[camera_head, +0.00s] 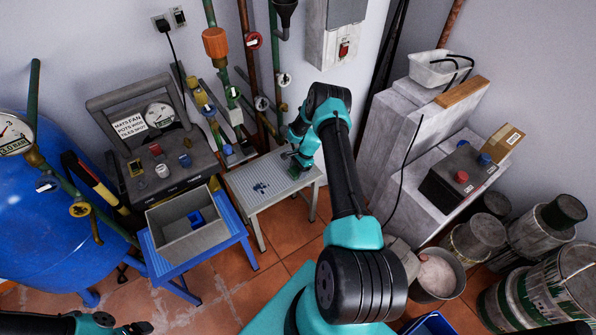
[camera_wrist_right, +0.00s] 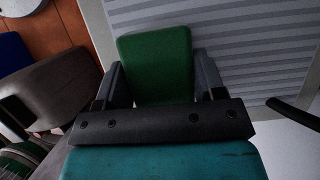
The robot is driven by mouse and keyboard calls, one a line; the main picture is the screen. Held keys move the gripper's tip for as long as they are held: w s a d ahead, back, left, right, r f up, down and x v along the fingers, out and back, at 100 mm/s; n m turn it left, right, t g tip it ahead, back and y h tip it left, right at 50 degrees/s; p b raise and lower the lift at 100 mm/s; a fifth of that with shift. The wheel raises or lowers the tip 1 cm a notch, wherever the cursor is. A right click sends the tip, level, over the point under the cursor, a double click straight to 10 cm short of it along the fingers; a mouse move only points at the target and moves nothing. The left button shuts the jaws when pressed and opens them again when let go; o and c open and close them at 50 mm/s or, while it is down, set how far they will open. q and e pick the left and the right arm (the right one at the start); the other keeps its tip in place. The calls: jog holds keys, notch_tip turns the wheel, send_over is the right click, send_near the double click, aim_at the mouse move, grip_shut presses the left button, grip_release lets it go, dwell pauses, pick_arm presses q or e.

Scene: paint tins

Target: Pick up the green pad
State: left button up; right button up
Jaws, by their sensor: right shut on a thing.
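The green pad (camera_wrist_right: 155,62) sits between the two dark fingers of my right gripper (camera_wrist_right: 158,78) in the right wrist view, with a finger against each side. In the head view my right gripper (camera_head: 295,168) is at the back right of the grey-topped stool (camera_head: 240,182). The pad is mostly hidden there behind the gripper. I cannot tell whether the pad touches the stool or is just above it. My left gripper (camera_head: 135,328) shows only partly at the bottom left edge, far from the pad.
A grey open bin (camera_head: 185,243) with a blue thing inside stands on a blue stool at the left. Pipes with valves (camera_head: 262,104) rise close behind the grey-topped stool. Grey blocks (camera_head: 402,130) and several paint-stained tins (camera_head: 478,238) fill the right.

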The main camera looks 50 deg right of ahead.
aim_at(295, 171)
jog(key=shift+r, duration=0.45)
jog(key=r, duration=0.2)
jog(key=shift+s+a+r, duration=0.15)
jog(key=shift+a+r, duration=0.1)
jog(key=shift+r, duration=0.15)
jog(key=s+a+r, duration=0.1)
jog(key=s+a, duration=0.9)
jog(key=a, duration=0.1)
jog(key=shift+s+a+r, duration=0.15)
jog(key=shift+a, duration=0.15)
